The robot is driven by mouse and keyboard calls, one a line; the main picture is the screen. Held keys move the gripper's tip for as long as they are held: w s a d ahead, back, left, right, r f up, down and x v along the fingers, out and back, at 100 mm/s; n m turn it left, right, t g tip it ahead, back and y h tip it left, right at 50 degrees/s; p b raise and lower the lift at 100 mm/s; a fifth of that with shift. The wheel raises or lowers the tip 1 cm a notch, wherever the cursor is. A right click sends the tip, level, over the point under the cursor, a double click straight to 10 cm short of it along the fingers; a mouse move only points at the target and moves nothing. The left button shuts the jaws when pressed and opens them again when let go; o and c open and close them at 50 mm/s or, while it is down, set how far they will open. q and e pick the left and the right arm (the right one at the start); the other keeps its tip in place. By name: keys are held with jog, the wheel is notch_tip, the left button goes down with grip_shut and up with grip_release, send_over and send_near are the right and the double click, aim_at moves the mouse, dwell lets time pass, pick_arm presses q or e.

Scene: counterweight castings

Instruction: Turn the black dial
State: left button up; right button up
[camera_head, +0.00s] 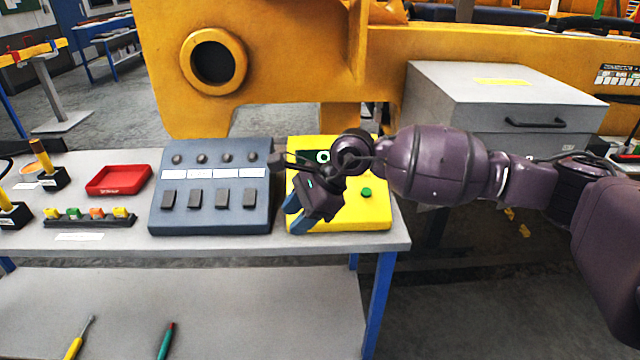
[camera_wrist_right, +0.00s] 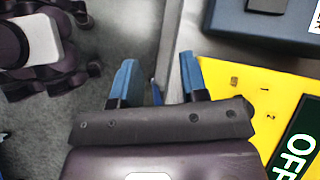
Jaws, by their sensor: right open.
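The yellow panel (camera_head: 376,215) stands at the right end of the table and carries a green button (camera_head: 366,192) and a dark display (camera_head: 322,156). In the right wrist view the yellow panel (camera_wrist_right: 262,76) shows small printed marks, and the display (camera_wrist_right: 298,148) reads OFF. I cannot make out the black dial; my right gripper and arm cover part of the panel. My right gripper (camera_head: 297,212) is open, its blue fingers over the panel's left front part. In the right wrist view the gripper (camera_wrist_right: 157,68) has nothing between its fingertips. My left gripper is out of view.
A blue-grey panel (camera_head: 212,217) with several knobs and switches stands just left of the yellow one. A red tray (camera_head: 118,180) and a rack of small coloured blocks (camera_head: 90,220) lie further left. A grey box (camera_head: 470,85) and a yellow machine frame (camera_head: 280,50) stand behind.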

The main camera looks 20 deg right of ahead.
jog(key=w+d+r+n+t+h, duration=0.2)
jog(key=w+d+r+t+h, duration=0.1)
jog(key=w+d+r+h, duration=0.45)
jog(key=shift+y, duration=0.85)
jog(key=x, duration=0.3)
jog(key=d+x, duration=0.1)
jog(key=x, duration=0.2)
jog(key=d+b+x, duration=0.1)
jog(key=x, duration=0.3)
jog(key=shift+s+f, duration=0.2)
jog(key=shift+s, duration=0.05)
jog(key=shift+c, duration=0.4)
jog(key=shift+a, duration=0.1)
jog(key=c, duration=0.5)
